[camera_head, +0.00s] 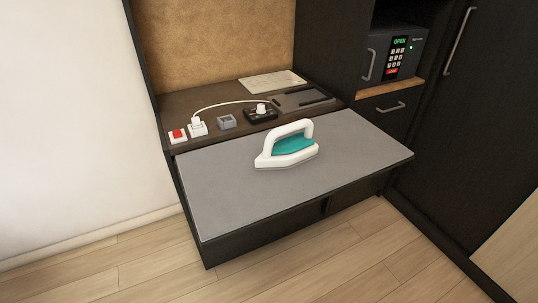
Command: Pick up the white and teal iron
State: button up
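The white and teal iron (290,148) rests on the grey pull-out board (235,205), near the middle of its back half. Its white loop handle is on top and its teal body shows under the handle. The iron's nose points to the lower left. Nothing touches the handle. My gripper is not in this view.
Behind the board, a dark shelf (195,103) holds a red switch (178,136), a white plug (198,127), a grey box (226,122), a black socket (262,114) and a paper (272,82). A safe (392,55) stands at right. Floor (310,265) in front is clear.

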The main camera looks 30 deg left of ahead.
aim_at(287, 152)
jog(key=u, duration=0.1)
jog(key=i, duration=0.45)
jog(key=u, duration=1.15)
